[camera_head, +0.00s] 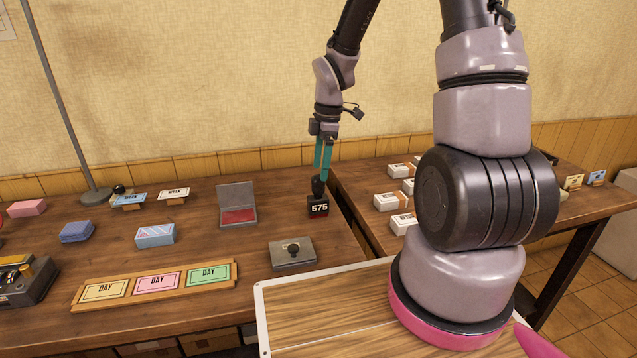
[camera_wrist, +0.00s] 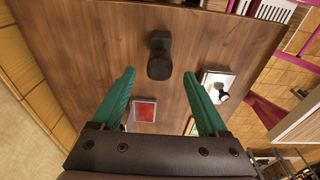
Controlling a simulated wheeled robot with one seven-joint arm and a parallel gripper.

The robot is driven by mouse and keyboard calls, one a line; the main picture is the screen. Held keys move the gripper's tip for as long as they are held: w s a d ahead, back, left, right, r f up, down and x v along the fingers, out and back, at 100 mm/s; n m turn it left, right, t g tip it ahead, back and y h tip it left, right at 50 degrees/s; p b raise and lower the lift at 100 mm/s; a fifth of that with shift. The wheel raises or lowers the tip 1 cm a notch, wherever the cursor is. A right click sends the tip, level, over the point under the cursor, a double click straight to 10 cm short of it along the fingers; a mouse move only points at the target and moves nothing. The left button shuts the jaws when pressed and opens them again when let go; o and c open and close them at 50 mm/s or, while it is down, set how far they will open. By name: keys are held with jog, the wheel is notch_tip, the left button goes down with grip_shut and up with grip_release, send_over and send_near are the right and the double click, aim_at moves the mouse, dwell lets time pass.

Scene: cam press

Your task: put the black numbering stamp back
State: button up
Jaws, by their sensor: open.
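The black numbering stamp (camera_head: 318,208) stands upright on the wooden table near its right edge, with "575" on its front and a dark handle on top. My gripper (camera_head: 322,178) points down just above it, close to the handle. In the wrist view the stamp (camera_wrist: 159,58) lies just beyond the tips of my green fingers, in line with the gap between them. My gripper (camera_wrist: 158,75) is open and nothing is between its fingers. I cannot tell whether a finger touches the handle.
An open ink pad with a red surface (camera_head: 239,215) is left of the stamp. A grey metal block with a dark knob (camera_head: 306,258) is in front. A wooden rack (camera_head: 180,287) holds three DAY cards. Small boxes (camera_head: 387,202) stand on the right table.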

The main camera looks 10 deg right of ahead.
jog(key=shift+d+r, duration=0.2)
jog(key=shift+r, duration=1.1)
jog(key=s+d+r+m+t, duration=0.2)
jog(key=s+r+m+t, duration=0.1)
jog(key=s+r+m, duration=0.5)
jog(key=s+d+r+m+t, duration=0.2)
jog(key=s+r+m+t, duration=0.2)
jog(key=s+r+m, duration=0.5)
notch_tip(320, 180, up, 9)
jog(key=m, duration=0.5)
jog(key=shift+d+y, duration=0.3)
jog(key=shift+f, duration=0.1)
